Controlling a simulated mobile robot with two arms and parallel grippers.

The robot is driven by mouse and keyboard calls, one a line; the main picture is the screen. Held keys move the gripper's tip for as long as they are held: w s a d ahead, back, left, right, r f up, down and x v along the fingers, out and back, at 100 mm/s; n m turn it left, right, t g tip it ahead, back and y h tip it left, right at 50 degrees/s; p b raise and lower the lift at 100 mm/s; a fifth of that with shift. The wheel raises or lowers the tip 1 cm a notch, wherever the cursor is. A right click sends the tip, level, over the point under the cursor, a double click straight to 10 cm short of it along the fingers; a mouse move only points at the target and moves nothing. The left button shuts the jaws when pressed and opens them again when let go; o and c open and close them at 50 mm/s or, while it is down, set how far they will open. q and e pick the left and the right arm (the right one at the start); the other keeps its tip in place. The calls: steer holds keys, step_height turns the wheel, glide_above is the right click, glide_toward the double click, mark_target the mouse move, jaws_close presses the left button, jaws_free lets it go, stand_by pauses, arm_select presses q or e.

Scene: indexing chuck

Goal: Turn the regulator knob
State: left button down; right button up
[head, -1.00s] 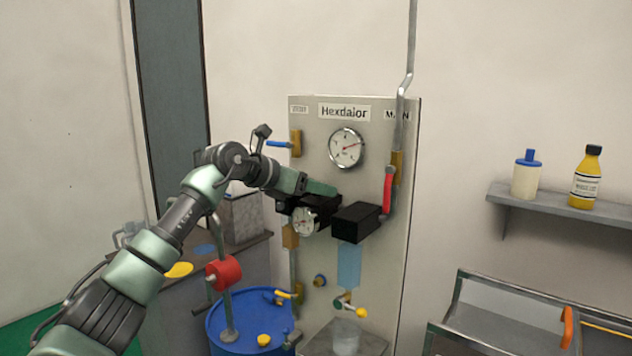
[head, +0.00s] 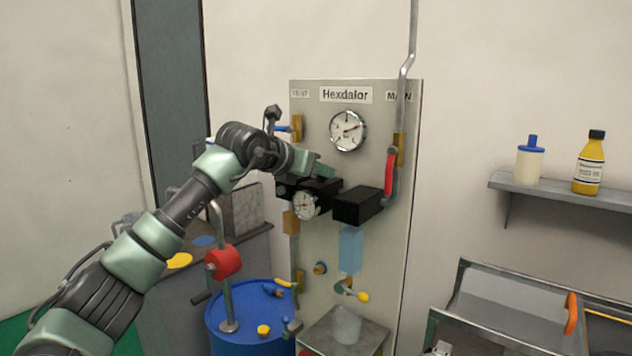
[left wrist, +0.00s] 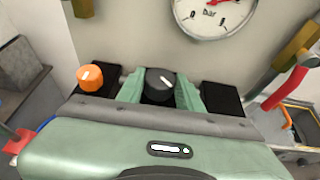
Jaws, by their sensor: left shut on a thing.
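The regulator knob (left wrist: 160,84) is black with a white pointer line, seen in the left wrist view between the two green fingers of my left gripper (left wrist: 161,90). The fingers are shut on its sides, one on each side. The white line tilts to the right. In the head view my left gripper (head: 322,170) reaches in from the left to the panel (head: 380,250), above the small gauge (head: 305,204); the knob itself is hidden there.
An orange knob (left wrist: 90,77) sits just left of the gripper. The large gauge (head: 348,131) is above, and a red lever (head: 390,173) and a black box (head: 357,206) are to the right. A blue drum (head: 248,325) stands below.

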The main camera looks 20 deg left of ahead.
arm_select(q)
steer(key=shift+d+f+n+y+b, duration=0.15)
steer(key=shift+f+n+y+b, duration=0.05)
steer(key=shift+n+y+b, duration=0.15)
steer(key=shift+r+t+y, duration=0.2)
steer(key=shift+t+y, duration=0.1)
steer(key=shift+y, duration=0.05)
steer(key=shift+n, duration=0.25)
arm_select(e)
steer(key=shift+f, duration=0.9)
arm_select(q)
steer(key=c, duration=0.9)
jaws_free()
steer(key=shift+c, duration=0.2)
arm_select(e)
steer(key=shift+a, duration=0.1)
arm_select(q)
steer(key=shift+s+r+b, duration=0.1)
steer(key=shift+s+b, duration=0.2)
steer(key=shift+s, duration=0.05)
steer(key=b+v, duration=0.2)
steer(key=v, duration=0.5)
steer(key=shift+b, duration=0.35)
arm_select(e)
step_height(320, 180, down, 3)
steer(key=shift+w+f, duration=0.1)
